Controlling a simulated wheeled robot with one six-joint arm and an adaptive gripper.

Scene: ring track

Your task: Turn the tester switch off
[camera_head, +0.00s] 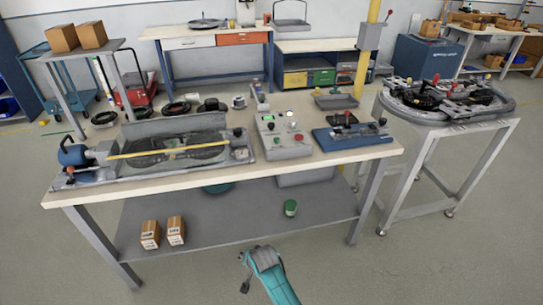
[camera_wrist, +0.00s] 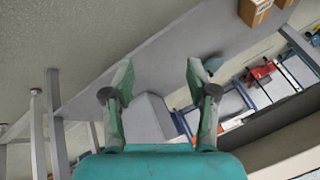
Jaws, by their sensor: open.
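The tester appears to be the grey control box (camera_head: 283,148) with coloured buttons and lamps, standing at the middle of the workbench. A red button (camera_head: 298,138) shows on its top face. Its labels and which control is the switch are too small to tell. My gripper (camera_head: 244,271) is low in front of the bench, well below and apart from the box. In the wrist view my gripper (camera_wrist: 160,82) has its two fingers spread with nothing between them. The tester is not clearly in the wrist view.
The workbench (camera_head: 330,165) carries a long grey fixture (camera_head: 120,170) at left and a blue fixture (camera_head: 350,138) at right. A round-topped table (camera_head: 445,125) stands right. The floor in front is clear.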

